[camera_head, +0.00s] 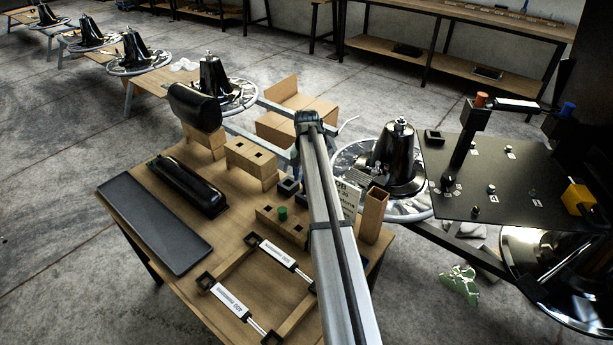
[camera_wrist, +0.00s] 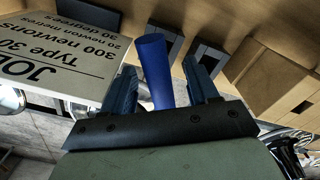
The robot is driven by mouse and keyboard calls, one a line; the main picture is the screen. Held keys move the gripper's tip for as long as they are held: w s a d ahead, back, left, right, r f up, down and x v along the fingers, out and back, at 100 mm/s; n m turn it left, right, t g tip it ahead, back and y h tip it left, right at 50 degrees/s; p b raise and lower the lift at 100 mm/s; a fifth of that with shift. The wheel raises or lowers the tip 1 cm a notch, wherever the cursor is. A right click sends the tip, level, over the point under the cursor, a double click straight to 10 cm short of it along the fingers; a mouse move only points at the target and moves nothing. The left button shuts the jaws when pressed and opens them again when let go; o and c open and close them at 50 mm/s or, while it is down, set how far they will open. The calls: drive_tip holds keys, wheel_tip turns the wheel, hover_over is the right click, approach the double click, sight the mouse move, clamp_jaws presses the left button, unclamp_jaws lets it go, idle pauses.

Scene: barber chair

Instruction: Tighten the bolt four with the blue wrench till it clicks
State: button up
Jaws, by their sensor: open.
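In the wrist view a blue handle (camera_wrist: 154,72), seemingly the blue wrench's, stands between the two fingers of my gripper (camera_wrist: 162,82). The fingers are open, with gaps visible beside the handle. The wrench's lower end is hidden behind the gripper body. In the head view my arm hides the gripper and this handle. A black plate (camera_head: 535,185) at the right carries several small bolts (camera_head: 491,188) with white labels. The labels are too small to read, so I cannot tell which is bolt four.
A job card (camera_wrist: 70,50) is close to my gripper's left finger. Wooden blocks (camera_head: 250,158), a wooden post (camera_head: 374,214) and a black tray (camera_head: 155,222) stand on the table. An orange-topped black post (camera_head: 466,145) and a yellow part (camera_head: 580,195) rise from the plate.

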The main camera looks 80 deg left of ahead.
wheel_tip(320, 180, up, 13)
idle(0.4)
